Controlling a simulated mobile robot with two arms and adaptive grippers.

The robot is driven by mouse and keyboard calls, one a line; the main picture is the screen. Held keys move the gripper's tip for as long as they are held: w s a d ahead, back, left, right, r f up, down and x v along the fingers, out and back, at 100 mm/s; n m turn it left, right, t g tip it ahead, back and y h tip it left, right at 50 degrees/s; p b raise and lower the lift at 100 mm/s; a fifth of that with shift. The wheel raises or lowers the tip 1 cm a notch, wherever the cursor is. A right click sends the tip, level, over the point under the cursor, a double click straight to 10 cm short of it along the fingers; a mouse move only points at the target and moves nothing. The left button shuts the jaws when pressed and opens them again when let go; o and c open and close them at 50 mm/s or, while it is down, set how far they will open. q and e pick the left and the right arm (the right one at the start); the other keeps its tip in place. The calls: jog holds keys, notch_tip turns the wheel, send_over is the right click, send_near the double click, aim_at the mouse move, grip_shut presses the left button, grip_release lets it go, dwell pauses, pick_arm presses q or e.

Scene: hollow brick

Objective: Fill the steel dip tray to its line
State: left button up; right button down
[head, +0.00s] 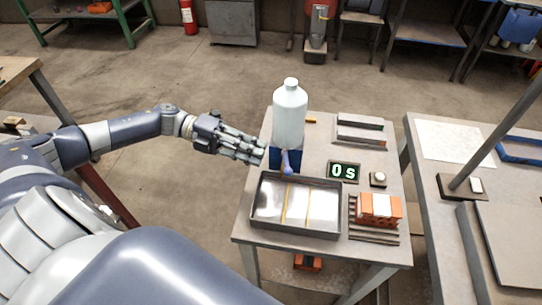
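The steel dip tray (262,207) lies at the front of the small table, with yellow-orange lines across its shiny floor. I cannot tell whether it holds any liquid. A large pale bottle (289,115) with a white cap stands upright on a blue stand (276,157) behind the tray. A blue-violet tap or lever (287,163) sits at its front, above the tray's back edge. My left gripper (262,155) is at the table's left edge, just left of the stand, pointing right. Its fingers look apart and empty. My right gripper is out of view.
A display (343,172) reading "0 s" and a white button (378,179) are right of the tap. An orange hollow brick (380,209) rests on a bar rack (373,233) right of the tray. Grey blocks (360,131) lie at the back right. Another table (418,190) stands right.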

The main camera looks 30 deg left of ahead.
pick_arm(q)
jog(key=v, duration=0.5)
jog(key=shift+s+a, duration=0.1)
jog(key=shift+a, duration=0.2)
jog(key=shift+a+r, duration=0.1)
